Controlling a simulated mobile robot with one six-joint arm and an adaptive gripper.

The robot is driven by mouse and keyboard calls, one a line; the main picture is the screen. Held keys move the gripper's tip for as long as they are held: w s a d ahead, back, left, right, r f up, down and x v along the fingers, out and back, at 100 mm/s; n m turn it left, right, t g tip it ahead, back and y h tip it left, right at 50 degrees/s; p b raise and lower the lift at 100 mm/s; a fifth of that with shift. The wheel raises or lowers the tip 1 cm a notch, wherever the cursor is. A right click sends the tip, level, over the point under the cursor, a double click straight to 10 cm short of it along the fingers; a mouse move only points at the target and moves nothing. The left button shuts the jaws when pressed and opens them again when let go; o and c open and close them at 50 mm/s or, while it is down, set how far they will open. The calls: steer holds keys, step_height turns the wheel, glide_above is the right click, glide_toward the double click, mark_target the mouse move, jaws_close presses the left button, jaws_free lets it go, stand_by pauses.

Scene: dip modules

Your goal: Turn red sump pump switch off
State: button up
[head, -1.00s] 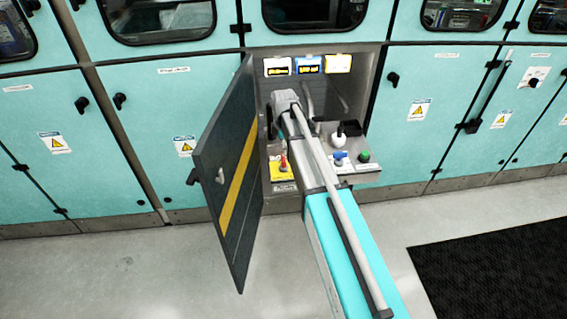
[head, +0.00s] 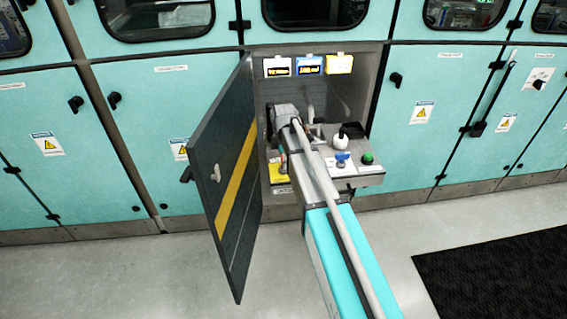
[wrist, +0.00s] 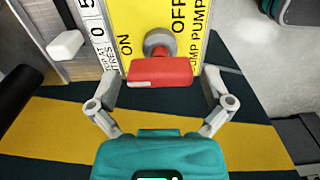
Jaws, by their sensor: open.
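The red sump pump switch (wrist: 160,71) has a red handle on a round grey base. It sits on a yellow plate (wrist: 200,52) with ON lettered at left and OFF at right. In the wrist view my open gripper (wrist: 160,88) has one finger on each side of the red handle, with gaps showing on both sides. Whether any finger touches it cannot be told. In the head view the yellow plate (head: 283,174) shows at the recess's lower left, and my arm and gripper largely cover the switch.
An open dark door (head: 227,180) with a yellow stripe stands left of the recess. Blue (head: 342,158) and green (head: 367,158) controls and a white round object (head: 340,142) sit right of my arm. A white knob (wrist: 66,44) is left of the switch. Lit displays (head: 309,65) are above.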

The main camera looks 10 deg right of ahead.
steer(key=shift+f, duration=0.1)
steer(key=c, duration=1)
steer(key=shift+o, duration=0.2)
steer(key=shift+m, duration=0.4)
steer(key=m, duration=0.7)
steer(key=shift+m, duration=0.4)
steer(key=m, duration=0.9)
steer(key=shift+m, duration=0.3)
